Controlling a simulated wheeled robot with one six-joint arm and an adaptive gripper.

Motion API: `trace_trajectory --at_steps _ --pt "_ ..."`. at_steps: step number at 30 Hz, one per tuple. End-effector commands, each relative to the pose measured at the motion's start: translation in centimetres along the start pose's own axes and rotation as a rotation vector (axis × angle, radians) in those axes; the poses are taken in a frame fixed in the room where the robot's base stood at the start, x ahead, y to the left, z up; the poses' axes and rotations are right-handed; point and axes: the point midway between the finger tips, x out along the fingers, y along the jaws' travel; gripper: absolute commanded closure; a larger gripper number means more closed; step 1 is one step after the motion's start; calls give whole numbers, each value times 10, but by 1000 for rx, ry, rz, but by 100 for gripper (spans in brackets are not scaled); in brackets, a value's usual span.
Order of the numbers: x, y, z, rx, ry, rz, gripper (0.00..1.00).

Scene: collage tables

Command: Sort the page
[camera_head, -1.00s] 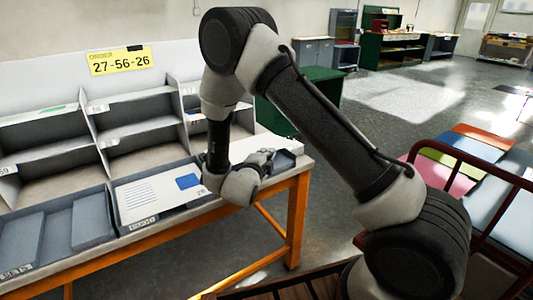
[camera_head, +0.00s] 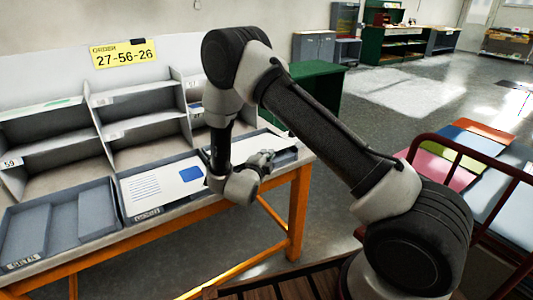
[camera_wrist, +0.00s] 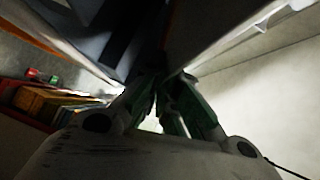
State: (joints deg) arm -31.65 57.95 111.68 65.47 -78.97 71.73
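A white page (camera_head: 158,186) with printed lines and a blue block lies in the middle front tray (camera_head: 148,214) of the sorting table. My gripper (camera_head: 266,157) is over the right front tray (camera_head: 290,156), to the right of this page. A white sheet (camera_head: 250,144) shows behind my gripper, partly covered by my arm. In the wrist view the fingers (camera_wrist: 168,80) converge and their tips look close together. A pale flat surface (camera_wrist: 225,45) runs up from the tips; I cannot tell whether they grip it.
Grey shelf compartments (camera_head: 140,130) stand behind the trays, under a yellow order sign (camera_head: 123,53) reading 27-56-26. The left front tray (camera_head: 30,258) holds grey panels. A red-railed rack with coloured sheets (camera_head: 478,143) is at right. Open floor (camera_head: 400,105) lies beyond.

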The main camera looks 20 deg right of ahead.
Motion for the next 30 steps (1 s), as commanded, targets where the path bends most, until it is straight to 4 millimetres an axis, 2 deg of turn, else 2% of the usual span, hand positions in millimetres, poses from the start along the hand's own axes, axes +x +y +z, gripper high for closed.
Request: trace_trajectory --at_steps 11,16,26,30 --pt "4 4 2 0 -1 0 100" --pt "4 4 2 0 -1 -1 71" --pt "3 4 2 0 -1 0 70" --pt "-11 4 3 0 -3 -1 70"
